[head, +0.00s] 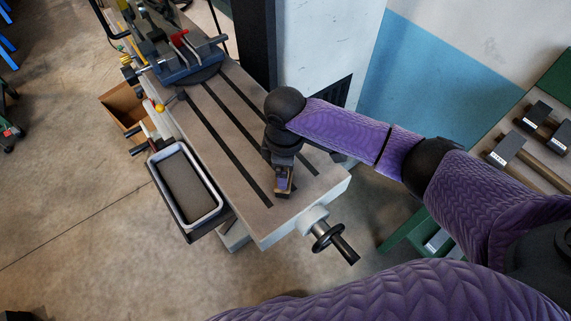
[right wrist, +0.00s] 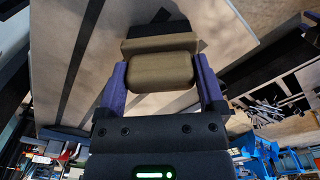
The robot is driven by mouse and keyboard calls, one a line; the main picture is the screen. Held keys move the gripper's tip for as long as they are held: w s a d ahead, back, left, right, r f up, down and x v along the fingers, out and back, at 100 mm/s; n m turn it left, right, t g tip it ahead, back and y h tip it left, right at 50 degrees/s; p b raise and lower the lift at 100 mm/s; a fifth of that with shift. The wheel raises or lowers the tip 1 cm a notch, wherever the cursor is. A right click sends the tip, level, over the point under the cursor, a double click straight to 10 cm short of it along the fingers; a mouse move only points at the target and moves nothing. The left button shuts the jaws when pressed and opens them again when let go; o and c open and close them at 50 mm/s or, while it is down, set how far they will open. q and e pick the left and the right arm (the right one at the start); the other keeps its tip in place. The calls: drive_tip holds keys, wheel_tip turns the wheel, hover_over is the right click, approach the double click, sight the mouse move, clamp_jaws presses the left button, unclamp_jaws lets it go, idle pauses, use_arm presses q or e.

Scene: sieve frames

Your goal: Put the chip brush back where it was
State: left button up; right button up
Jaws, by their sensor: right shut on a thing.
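My right gripper (head: 284,182) reaches in from the right and points down at the slotted machine table (head: 240,125), near its front end. In the right wrist view its two purple fingers (right wrist: 160,82) are shut on a tan block-like piece (right wrist: 160,72), which looks like the chip brush's handle. A darker part (right wrist: 160,38) lies beyond it, over the table surface. Whether the brush touches the table I cannot tell. The gripper hides most of the brush in the head view. My left gripper is not in view.
A grey-rimmed tray (head: 218,208) with a dark bottom hangs at the table's left side. A blue vise (head: 192,65) stands at the table's back. A crank handle (head: 335,242) sticks out in front. A side bench at right holds labelled dark blocks (head: 507,149) with wooden handles.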

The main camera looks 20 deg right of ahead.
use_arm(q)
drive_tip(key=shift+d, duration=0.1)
use_arm(e)
drive_tip(key=o, duration=0.8)
drive_tip(key=shift+f, duration=0.1)
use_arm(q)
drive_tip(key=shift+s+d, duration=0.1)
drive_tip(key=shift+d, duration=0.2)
use_arm(e)
drive_tip(key=shift+o, duration=0.6)
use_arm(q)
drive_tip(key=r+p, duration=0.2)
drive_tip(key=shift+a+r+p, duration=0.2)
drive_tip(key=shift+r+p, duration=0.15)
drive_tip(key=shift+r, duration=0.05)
use_arm(e)
wheel_tip(320, 180, up, 12)
